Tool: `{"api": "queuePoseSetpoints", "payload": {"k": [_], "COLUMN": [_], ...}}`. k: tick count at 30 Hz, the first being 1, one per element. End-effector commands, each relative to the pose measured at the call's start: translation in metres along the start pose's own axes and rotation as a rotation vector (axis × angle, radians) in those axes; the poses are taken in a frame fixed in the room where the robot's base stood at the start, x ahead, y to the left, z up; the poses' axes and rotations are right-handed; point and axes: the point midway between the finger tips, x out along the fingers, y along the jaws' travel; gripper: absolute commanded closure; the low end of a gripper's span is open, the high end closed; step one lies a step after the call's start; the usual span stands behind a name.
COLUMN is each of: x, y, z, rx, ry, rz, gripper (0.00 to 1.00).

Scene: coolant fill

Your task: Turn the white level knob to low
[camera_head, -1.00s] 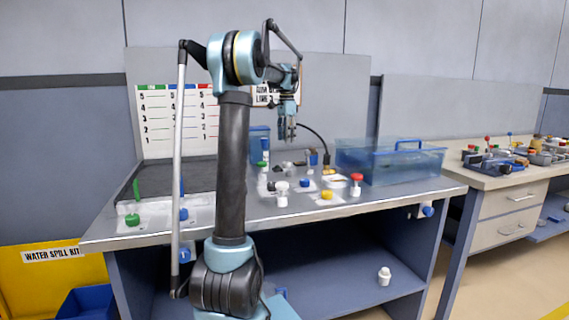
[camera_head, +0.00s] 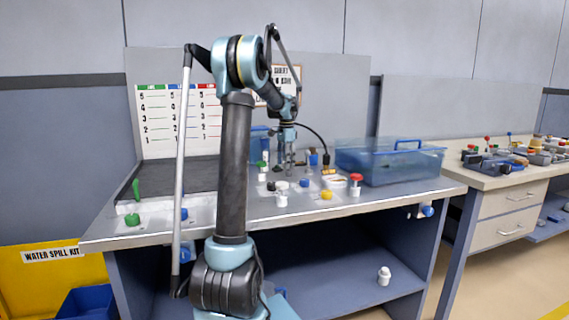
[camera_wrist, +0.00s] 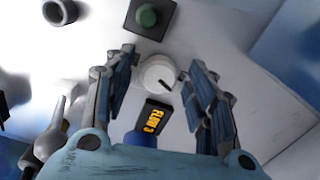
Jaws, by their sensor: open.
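A round white knob (camera_wrist: 157,73) with a dark mark pointing to its lower right shows in the wrist view. It lies between the spread fingers of my gripper (camera_wrist: 161,62), and I see no contact. My gripper (camera_head: 285,165) is open and points down over the middle of the bench in the head view. The knob is too small or hidden to make out there. A black display (camera_wrist: 153,116) with yellow characters, seemingly "FLOW 3", is just below the knob in the wrist view. A green button (camera_wrist: 148,15) on a black square is above it.
A blue rounded thing (camera_wrist: 140,139) is partly hidden by my gripper. On the bench, a blue clear bin (camera_head: 390,165) stands to the right, with a red-topped white fitting (camera_head: 356,184) and a yellow part (camera_head: 327,195) in front. A green lever (camera_head: 136,190) is at the left.

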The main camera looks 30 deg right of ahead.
Motion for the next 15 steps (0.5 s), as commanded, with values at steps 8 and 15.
{"api": "queuePoseSetpoints", "payload": {"k": [8, 15], "x": [-0.0002, -0.0003], "y": [-0.0004, -0.0012], "z": [0.0003, 0.0011], "rx": [-0.001, -0.011], "ry": [0.0, 0.0], "rz": [0.0, -0.001], "gripper": [0.85, 0.94]}}
